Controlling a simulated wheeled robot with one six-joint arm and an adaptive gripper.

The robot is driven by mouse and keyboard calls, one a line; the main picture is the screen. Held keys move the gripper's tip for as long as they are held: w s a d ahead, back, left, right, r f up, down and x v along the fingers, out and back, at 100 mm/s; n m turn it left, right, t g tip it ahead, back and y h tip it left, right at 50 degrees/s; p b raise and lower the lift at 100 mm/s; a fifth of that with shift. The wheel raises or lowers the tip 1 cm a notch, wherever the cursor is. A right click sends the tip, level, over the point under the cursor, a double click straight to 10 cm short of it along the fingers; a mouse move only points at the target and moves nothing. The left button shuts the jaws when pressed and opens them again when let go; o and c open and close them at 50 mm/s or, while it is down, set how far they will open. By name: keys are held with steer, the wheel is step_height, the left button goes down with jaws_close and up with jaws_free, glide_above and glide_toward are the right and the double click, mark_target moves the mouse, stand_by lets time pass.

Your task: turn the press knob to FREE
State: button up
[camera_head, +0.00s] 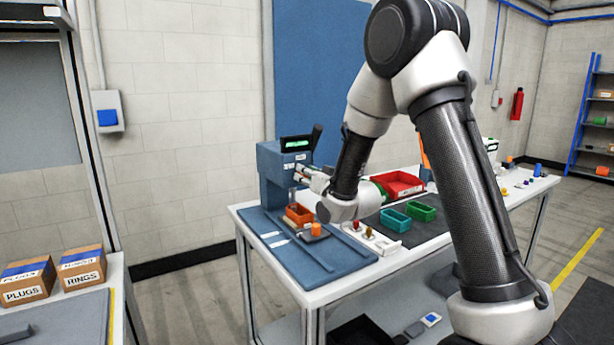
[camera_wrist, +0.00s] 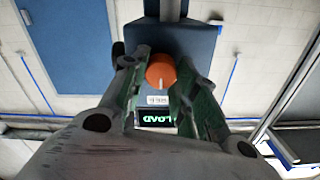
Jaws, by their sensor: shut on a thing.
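The blue press (camera_head: 270,172) stands at the left end of the white workbench, with a small green-lit display (camera_head: 297,144) on its upper front. In the wrist view, the round orange press knob (camera_wrist: 160,69) sits between my two fingers, with a white pointer line toward the display. The display (camera_wrist: 157,118) appears upside down and reads LOAD. My gripper (camera_wrist: 161,65) is shut on the knob, one finger on each side. In the head view my gripper (camera_head: 304,175) reaches the press front and the knob is hidden there.
Teal (camera_head: 395,220), green (camera_head: 421,211) and red (camera_head: 398,184) bins stand to the right. A black lever (camera_head: 316,135) rises from the press. PLUGS and RINGS boxes (camera_head: 82,268) are at left.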

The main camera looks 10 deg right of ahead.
steer(key=o, duration=1)
steer(key=v, duration=0.7)
steer(key=shift+s, duration=0.25)
steer(key=shift+d, duration=0.1)
